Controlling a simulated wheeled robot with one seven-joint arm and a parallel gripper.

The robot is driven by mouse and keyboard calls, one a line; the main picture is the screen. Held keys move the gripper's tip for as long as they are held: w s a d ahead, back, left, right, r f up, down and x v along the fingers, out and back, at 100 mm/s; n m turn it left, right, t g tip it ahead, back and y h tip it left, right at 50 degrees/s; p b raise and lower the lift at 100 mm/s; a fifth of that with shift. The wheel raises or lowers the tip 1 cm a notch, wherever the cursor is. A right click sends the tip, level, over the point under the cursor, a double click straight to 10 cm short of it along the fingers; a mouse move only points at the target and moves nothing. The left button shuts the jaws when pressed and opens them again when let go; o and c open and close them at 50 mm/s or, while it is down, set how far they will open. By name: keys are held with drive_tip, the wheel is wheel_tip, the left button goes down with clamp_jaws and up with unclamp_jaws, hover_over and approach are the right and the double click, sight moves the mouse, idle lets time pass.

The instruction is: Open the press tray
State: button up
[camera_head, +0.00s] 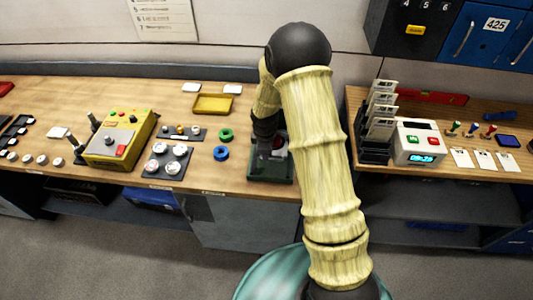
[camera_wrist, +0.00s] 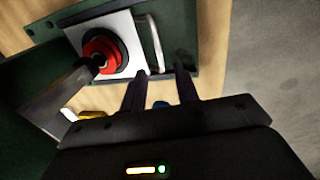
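The press (camera_head: 268,174) is a dark green device at the front edge of the wooden bench, partly hidden by my arm. In the wrist view its dark green base (camera_wrist: 185,22) shows, with a white plate (camera_wrist: 128,28) under a round red and black part (camera_wrist: 102,55). A pale metal handle bar (camera_wrist: 155,45) runs along the plate's edge. I cannot tell how far the tray is out. My gripper (camera_wrist: 163,74) is open, its two dark fingers apart near the handle's lower end. I see nothing held; contact with the handle is unclear.
Left of the press are a blue ring (camera_head: 221,153), a green ring (camera_head: 226,134) and a yellow control box (camera_head: 118,138). A yellow tray (camera_head: 213,104) lies behind. Right of my arm stand a card rack (camera_head: 376,140) and a white device (camera_head: 420,143). The floor in front is clear.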

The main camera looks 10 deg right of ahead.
drive_tip(key=shift+w+d+f+p, duration=0.1)
drive_tip(key=shift+w+f+p, duration=0.1)
drive_tip(key=shift+f, duration=0.8)
drive_tip(key=shift+w+f+p, duration=0.15)
drive_tip(key=shift+f, duration=0.8)
clamp_jaws()
